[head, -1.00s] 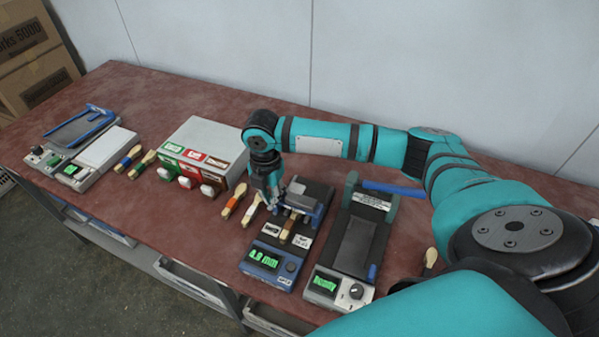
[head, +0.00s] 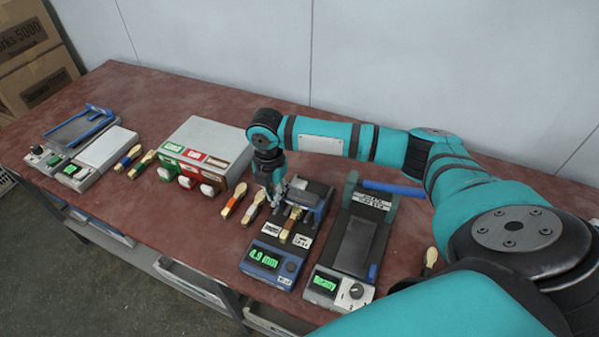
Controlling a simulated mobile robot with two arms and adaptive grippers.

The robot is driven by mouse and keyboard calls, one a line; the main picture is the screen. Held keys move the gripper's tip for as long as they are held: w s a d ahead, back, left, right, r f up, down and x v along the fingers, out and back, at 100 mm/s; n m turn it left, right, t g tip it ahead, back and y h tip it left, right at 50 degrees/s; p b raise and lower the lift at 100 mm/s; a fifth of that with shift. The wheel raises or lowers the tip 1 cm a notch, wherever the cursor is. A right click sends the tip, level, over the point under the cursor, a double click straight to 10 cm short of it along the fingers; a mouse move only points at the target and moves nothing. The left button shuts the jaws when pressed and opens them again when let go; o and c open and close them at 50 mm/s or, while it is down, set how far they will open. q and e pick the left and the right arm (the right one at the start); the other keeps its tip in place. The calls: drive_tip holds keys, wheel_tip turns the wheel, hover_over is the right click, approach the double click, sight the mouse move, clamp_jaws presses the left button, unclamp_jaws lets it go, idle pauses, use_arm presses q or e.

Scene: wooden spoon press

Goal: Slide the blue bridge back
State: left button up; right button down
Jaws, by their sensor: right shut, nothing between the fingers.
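The blue bridge (head: 316,212) sits across the dark bed of the measuring device (head: 270,258), whose green display reads about 4.9 mm. A brown-banded wooden spoon piece (head: 290,224) lies on the bed, partly under the bridge. My right gripper (head: 276,202) points down at the left side of the bridge, shut and empty. Its fingertips are small here, and I cannot tell whether they touch the bridge. My left gripper is out of view.
Right of the device stands a press (head: 356,245) with a blue handle (head: 393,188). Orange (head: 233,201) and white-banded (head: 253,207) spoon pieces lie to the left, before a three-coloured dispenser (head: 207,150). A scale (head: 107,148) stands far left. The back of the table is clear.

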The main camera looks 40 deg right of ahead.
drive_tip(key=shift+w+d, duration=0.45)
drive_tip(key=shift+d, duration=0.3)
drive_tip(key=shift+w+d, duration=0.4)
drive_tip(key=shift+d, duration=0.35)
drive_tip(key=shift+w+d, duration=0.55)
drive_tip(key=shift+d, duration=0.35)
drive_tip(key=shift+w+d, duration=0.5)
drive_tip(key=shift+d, duration=0.4)
drive_tip(key=shift+s+a+r+p, duration=0.1)
drive_tip(key=shift+s+a+p, duration=0.1)
drive_tip(key=shift+a+p, duration=0.25)
drive_tip(key=shift+s+a, duration=0.1)
drive_tip(key=shift+a, duration=0.05)
wheel_tip(320, 180, up, 7)
drive_tip(key=p, duration=0.7)
drive_tip(key=shift+p, duration=0.4)
